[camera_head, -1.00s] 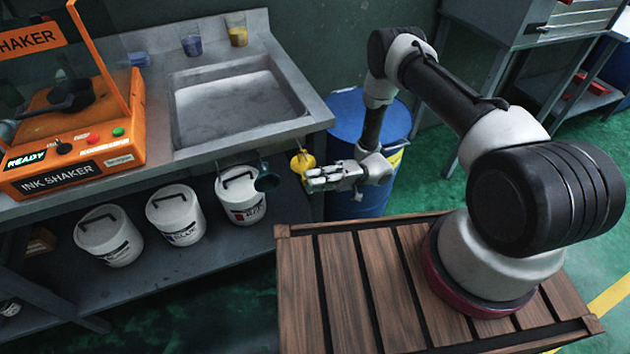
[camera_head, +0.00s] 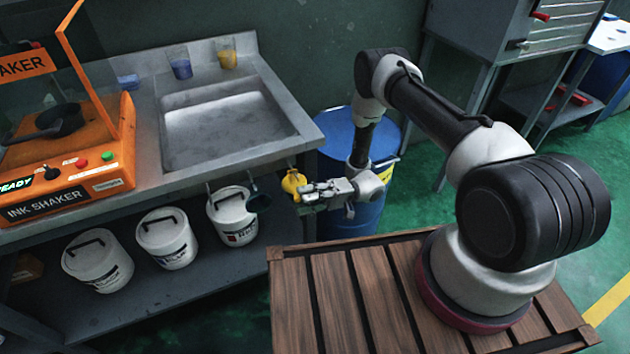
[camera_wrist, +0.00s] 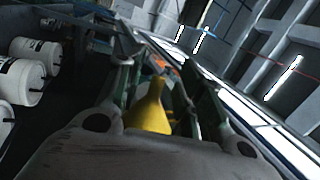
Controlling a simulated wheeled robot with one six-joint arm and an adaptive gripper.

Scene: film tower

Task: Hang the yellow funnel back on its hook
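The yellow funnel (camera_head: 291,183) is at the front edge of the counter, near its right corner, in the head view. My gripper (camera_head: 307,190) reaches it from the right. In the wrist view the yellow funnel (camera_wrist: 150,112) lies between the two fingers (camera_wrist: 150,95), which appear closed around it. A dark teal funnel (camera_head: 259,198) hangs under the counter's front edge, left of the yellow one. The yellow funnel's own hook is too small or hidden to make out, and I cannot tell whether the funnel touches it.
The counter with a sink (camera_head: 228,128) is just behind the funnels. White buckets (camera_head: 232,215) stand on the shelf below. A blue barrel (camera_head: 345,222) is close behind my gripper. An orange ink shaker (camera_head: 75,175) stands on the counter at left.

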